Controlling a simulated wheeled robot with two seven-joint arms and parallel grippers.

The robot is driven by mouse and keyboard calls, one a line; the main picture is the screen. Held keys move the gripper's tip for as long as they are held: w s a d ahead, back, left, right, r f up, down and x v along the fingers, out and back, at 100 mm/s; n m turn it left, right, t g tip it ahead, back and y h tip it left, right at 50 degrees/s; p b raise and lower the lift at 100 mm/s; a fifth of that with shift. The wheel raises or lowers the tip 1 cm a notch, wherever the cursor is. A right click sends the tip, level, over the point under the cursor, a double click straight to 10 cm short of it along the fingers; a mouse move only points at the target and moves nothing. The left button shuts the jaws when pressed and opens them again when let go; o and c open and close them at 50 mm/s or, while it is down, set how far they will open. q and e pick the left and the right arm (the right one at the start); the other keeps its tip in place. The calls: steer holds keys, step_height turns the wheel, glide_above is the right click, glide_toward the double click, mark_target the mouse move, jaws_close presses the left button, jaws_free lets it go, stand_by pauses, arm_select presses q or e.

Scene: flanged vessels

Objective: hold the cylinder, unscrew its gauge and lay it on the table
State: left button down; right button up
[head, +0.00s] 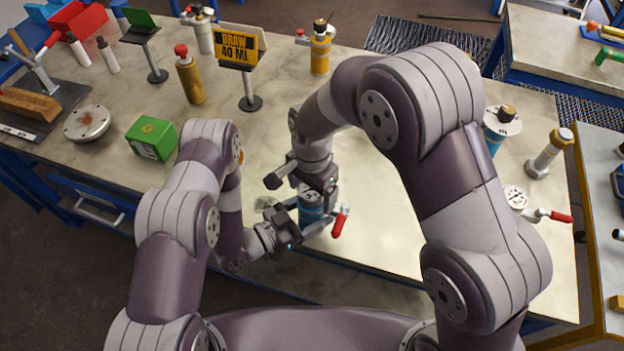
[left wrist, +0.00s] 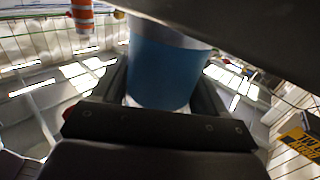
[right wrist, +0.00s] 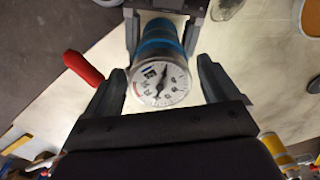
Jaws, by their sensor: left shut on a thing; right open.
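The blue cylinder (head: 311,206) stands near the table's front edge, partly covered by my arms. My left gripper (head: 297,222) is shut on its side; in the left wrist view the blue body (left wrist: 166,66) sits between the fingers. The round white gauge (right wrist: 160,84) is on the cylinder's end, its dial facing the right wrist camera. My right gripper (right wrist: 158,88) is open, with one finger on each side of the gauge and visible gaps. In the head view the right gripper hides the gauge. A red handle (head: 340,221) sticks out beside the cylinder.
A green box (head: 152,138), a yellow sign (head: 238,47) on a stand and a yellow-brown bottle (head: 189,78) stand left and behind. Another gauge with a red-handled valve (head: 516,197) is at the right. Bare tabletop (head: 385,235) shows right of the cylinder.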

steer(key=c, duration=1.1)
steer(key=n, duration=2.4)
steer(key=shift+r, duration=0.1)
steer(key=n, duration=0.3)
steer(key=shift+n, duration=0.4)
steer(key=n, duration=0.7)
steer(key=shift+n, duration=0.4)
steer(key=n, duration=1.2)
